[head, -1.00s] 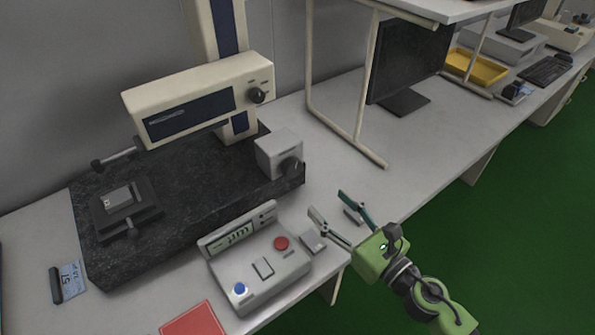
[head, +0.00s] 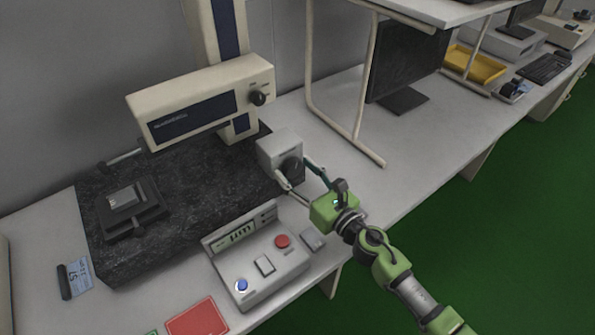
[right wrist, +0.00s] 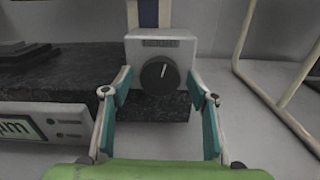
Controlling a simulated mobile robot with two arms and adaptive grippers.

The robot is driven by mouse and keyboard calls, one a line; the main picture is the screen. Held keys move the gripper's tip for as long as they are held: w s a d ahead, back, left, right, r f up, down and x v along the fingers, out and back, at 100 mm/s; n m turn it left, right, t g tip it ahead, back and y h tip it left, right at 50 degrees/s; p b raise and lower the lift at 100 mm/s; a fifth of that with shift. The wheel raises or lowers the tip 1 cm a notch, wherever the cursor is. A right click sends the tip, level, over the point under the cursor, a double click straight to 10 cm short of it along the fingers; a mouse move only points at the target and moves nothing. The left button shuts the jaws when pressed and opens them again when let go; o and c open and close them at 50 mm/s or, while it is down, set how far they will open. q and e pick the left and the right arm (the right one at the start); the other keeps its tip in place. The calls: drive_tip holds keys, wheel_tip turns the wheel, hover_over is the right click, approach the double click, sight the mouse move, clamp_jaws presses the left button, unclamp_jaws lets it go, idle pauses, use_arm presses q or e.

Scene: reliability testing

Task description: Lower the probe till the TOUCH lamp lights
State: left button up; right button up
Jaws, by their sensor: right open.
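The cream drive unit (head: 200,103) hangs on a column above a dark granite base (head: 205,185). A thin rod (head: 122,160), seemingly the probe, extends from its left underside. A small block (head: 124,197) sits in a dark fixture below; the gap to the probe cannot be judged. A grey box (head: 279,147) with a round black knob (right wrist: 160,75) stands at the base's right end. My right gripper (head: 297,173) is open, its fingers on either side of the knob with gaps in the right wrist view. I cannot make out a TOUCH lamp. My left gripper is out of view.
A control box (head: 258,264) with a "µm" display, red button and blue button stands in front of the base. A red pad (head: 196,318) lies nearby. A shelf frame (head: 345,135) and monitor (head: 405,65) stand to the right. Bench space between is clear.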

drive_tip(key=c, duration=1.1)
drive_tip(key=shift+m, duration=0.3)
drive_tip(key=m, duration=0.3)
drive_tip(key=m+p, duration=0.1)
drive_tip(key=m, duration=0.3)
drive_tip(key=shift+d, duration=0.1)
drive_tip(key=m+p, duration=0.1)
drive_tip(key=m, duration=0.5)
drive_tip(key=m+p, duration=0.1)
drive_tip(key=m, duration=0.5)
drive_tip(key=shift+p, duration=0.4)
drive_tip(key=shift+m, duration=0.3)
